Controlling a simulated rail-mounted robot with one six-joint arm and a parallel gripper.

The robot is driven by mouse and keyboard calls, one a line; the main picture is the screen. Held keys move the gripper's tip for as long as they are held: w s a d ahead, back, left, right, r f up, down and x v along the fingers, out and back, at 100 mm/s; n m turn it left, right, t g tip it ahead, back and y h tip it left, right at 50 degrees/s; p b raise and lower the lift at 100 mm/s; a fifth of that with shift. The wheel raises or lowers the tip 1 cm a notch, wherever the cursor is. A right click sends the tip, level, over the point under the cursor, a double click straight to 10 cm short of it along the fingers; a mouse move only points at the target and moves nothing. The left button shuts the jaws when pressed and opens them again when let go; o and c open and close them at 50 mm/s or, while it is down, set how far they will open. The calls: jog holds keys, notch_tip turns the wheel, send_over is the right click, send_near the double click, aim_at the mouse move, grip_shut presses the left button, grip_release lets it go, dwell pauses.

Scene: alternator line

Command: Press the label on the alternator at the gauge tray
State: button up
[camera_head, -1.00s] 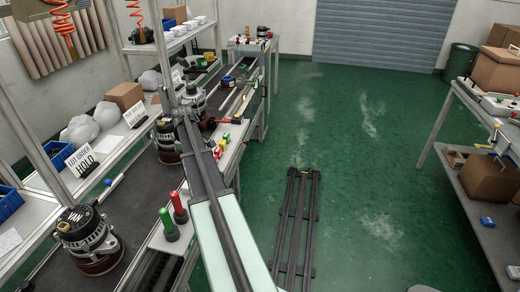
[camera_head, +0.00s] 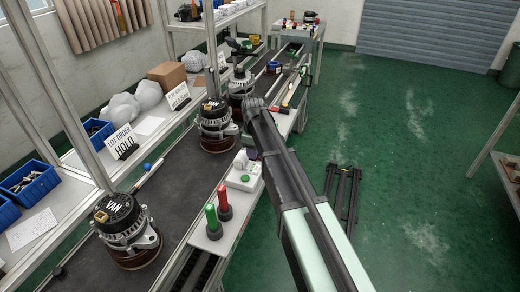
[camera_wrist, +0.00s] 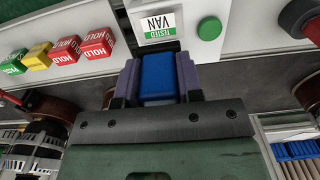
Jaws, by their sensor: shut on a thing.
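The nearest alternator (camera_head: 125,228), with a black VAN-marked top, stands upright on the dark conveyor at front left. Green (camera_head: 212,222) and red (camera_head: 224,203) handled gauges stand on a pale tray (camera_head: 207,243) at its right. In the wrist view my gripper (camera_wrist: 158,78) is shut on a blue block (camera_wrist: 158,72). A white TESTED VAN label (camera_wrist: 162,22) shows just beyond the block, on a pale unit with a green button (camera_wrist: 209,28); I cannot tell whether block and label touch.
Two more alternators (camera_head: 215,125) (camera_head: 240,86) stand farther along the conveyor. Red HOLD blocks (camera_wrist: 97,43), a yellow block (camera_wrist: 37,56) and a green block (camera_wrist: 13,62) sit left in the wrist view. Blue bins (camera_head: 30,182) and a LOT ORDER HOLD sign (camera_head: 120,142) line the left shelf.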

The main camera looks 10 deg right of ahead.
aim_at(255, 169)
jog(key=shift+d+f+b, duration=0.1)
jog(key=shift+f+b, duration=2.15)
jog(key=shift+f, duration=0.15)
jog(key=shift+f+b, duration=0.6)
dwell(0.3)
notch_tip(255, 169, up, 7)
jog(key=p, duration=0.7)
